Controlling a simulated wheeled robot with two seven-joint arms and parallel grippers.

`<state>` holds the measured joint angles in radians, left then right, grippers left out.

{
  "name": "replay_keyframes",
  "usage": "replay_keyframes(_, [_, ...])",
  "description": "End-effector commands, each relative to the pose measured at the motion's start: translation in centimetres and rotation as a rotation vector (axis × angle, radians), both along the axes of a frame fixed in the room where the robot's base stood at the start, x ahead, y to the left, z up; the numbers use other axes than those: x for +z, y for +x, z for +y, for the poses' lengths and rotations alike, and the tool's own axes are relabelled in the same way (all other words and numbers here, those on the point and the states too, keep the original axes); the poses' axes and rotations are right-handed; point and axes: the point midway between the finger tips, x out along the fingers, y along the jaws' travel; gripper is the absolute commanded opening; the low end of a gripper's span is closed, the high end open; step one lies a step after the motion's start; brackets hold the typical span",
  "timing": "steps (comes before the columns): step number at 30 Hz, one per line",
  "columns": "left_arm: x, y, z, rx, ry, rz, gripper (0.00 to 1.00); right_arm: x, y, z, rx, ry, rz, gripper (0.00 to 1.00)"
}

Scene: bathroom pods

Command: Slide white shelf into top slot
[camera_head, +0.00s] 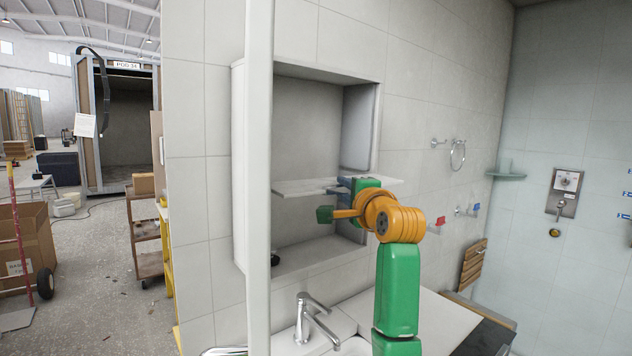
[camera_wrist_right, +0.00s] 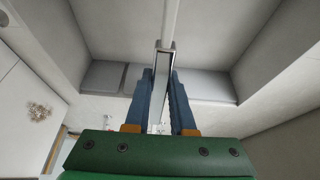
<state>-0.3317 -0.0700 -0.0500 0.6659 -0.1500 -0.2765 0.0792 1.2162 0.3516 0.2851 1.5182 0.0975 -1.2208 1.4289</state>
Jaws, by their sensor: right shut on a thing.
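The white shelf (camera_head: 303,187) is a thin, roughly level board at mid-height across the opening of the wall recess (camera_head: 306,110). Its right end sticks out past the recess's right edge in the head view; how far its back edge reaches inside I cannot tell. My right gripper (camera_head: 346,188) is shut on the shelf near its middle. In the right wrist view the shelf (camera_wrist_right: 171,22) shows edge-on as a narrow strip between the blue fingers (camera_wrist_right: 162,95). No slot can be made out clearly. My left gripper is not in view.
A pale vertical post (camera_head: 259,180) stands close in front, at the recess's left side. Below are a chrome faucet (camera_head: 309,315) and a countertop (camera_head: 432,318). A towel ring (camera_head: 457,155) and a corner shelf (camera_head: 506,175) are on the walls at right.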

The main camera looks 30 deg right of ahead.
Motion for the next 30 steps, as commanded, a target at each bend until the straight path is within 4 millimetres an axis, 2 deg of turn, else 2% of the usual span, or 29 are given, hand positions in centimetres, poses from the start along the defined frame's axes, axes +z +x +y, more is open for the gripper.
replay_keyframes(4, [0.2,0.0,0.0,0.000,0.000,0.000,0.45,0.0,0.1,0.0,0.061,-0.001,0.002,0.00])
replay_keyframes(30, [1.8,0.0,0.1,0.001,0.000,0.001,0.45,0.2,1.6,-0.4,0.044,0.003,0.003,0.00])
